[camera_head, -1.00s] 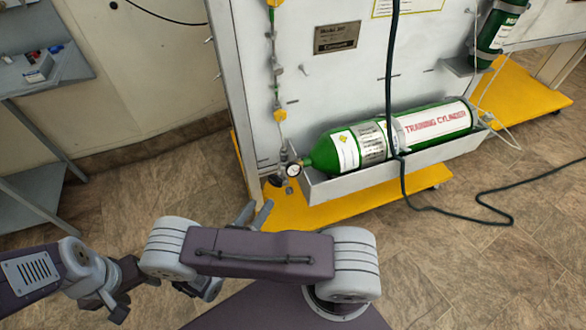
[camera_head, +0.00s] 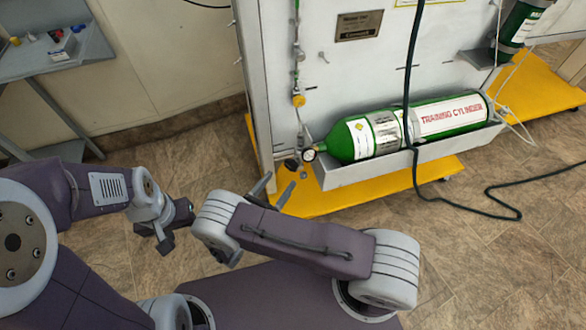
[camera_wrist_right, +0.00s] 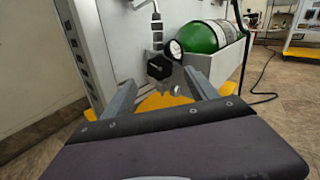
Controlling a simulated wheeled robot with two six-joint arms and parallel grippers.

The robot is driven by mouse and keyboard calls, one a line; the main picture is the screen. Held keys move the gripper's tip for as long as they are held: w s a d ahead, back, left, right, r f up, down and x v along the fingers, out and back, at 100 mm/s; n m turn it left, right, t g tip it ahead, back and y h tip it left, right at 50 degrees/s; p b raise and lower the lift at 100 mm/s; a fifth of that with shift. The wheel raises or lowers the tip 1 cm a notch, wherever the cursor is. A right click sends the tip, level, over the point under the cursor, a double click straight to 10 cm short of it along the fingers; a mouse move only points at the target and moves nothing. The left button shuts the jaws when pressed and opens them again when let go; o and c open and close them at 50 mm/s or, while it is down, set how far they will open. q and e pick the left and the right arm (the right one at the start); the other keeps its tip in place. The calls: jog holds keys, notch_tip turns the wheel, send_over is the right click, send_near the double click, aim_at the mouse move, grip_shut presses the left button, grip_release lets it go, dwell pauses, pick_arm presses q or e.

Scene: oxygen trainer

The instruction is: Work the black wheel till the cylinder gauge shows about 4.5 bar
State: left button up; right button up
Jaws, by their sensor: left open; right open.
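The green training cylinder (camera_head: 445,118) lies in a grey tray on the panel, and it also shows in the right wrist view (camera_wrist_right: 203,37). A small round white-faced gauge (camera_head: 309,154) sits at its left end; in the right wrist view the gauge (camera_wrist_right: 175,48) is too small to read. The black wheel (camera_wrist_right: 159,67) is just below and left of the gauge, small and dark in the head view (camera_head: 291,165). My right gripper (camera_head: 273,192) is open and empty, its fingers either side of the wheel's line but short of it. My left gripper (camera_head: 174,222) is open and empty, further left.
The grey tray (camera_head: 352,174) and yellow base (camera_head: 330,198) jut out under the cylinder. A dark hose (camera_head: 411,75) hangs before the panel and trails over the floor. A shelf (camera_head: 85,55) with small items stands at left. Another green cylinder (camera_head: 515,25) is at upper right.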

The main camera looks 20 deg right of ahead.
aim_at(290, 167)
jog(key=b+x, duration=0.1)
jog(key=x, duration=0.4)
jog(key=shift+w+d+f, duration=0.1)
jog(key=shift+f, duration=0.05)
jog(key=shift+w+d, duration=0.45)
jog(key=c, duration=1.4)
jog(key=shift+o, duration=0.2)
jog(key=m+p, duration=0.1)
jog(key=m, duration=0.4)
jog(key=shift+m, duration=0.4)
jog(key=m, duration=0.4)
jog(key=shift+m+p, duration=0.3)
jog(key=shift+m, duration=0.1)
